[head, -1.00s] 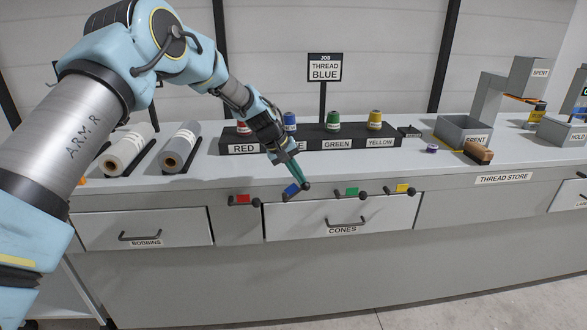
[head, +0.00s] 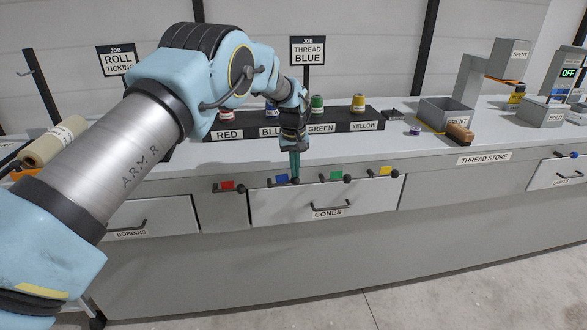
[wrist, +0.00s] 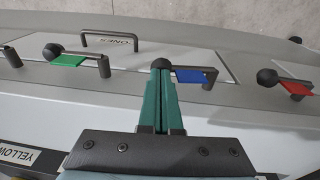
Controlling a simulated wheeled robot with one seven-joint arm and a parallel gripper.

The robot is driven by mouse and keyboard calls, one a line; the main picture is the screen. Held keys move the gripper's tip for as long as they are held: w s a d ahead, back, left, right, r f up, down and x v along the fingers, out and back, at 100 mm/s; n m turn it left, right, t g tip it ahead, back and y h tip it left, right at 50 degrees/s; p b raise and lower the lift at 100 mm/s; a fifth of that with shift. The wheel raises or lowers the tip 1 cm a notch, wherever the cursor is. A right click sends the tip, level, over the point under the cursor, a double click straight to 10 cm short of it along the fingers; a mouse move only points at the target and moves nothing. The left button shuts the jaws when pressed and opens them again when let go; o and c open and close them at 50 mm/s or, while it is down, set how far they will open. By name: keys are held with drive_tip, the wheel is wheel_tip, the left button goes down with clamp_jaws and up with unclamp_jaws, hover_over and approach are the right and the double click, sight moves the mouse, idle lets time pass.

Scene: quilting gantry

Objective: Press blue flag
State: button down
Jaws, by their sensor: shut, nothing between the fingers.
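The blue flag (head: 282,179) is a small blue plate on a dark lever with a ball end, on the counter front above the cones drawer. It sits between the red flag (head: 227,185) and the green flag (head: 336,176). It looks about level, like its neighbours. My gripper (head: 295,178) points down, shut and empty, with its green fingertips at the lever's ball end.
The yellow flag (head: 380,171) is further right. A black rack (head: 225,135) with thread cones stands on the counter behind my gripper. The drawer handle (head: 330,205) sticks out below. A sign (head: 307,50) reads "THREAD BLUE". The counter front below the drawers is clear.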

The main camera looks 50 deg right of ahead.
drive_tip(key=shift+s+d+f+b, duration=0.2)
drive_tip(key=shift+f+b, duration=0.1)
drive_tip(key=shift+f, duration=0.1)
drive_tip(key=shift+s+d+f+b, duration=0.15)
drive_tip(key=shift+s+f+b, duration=0.1)
drive_tip(key=shift+f, duration=0.35)
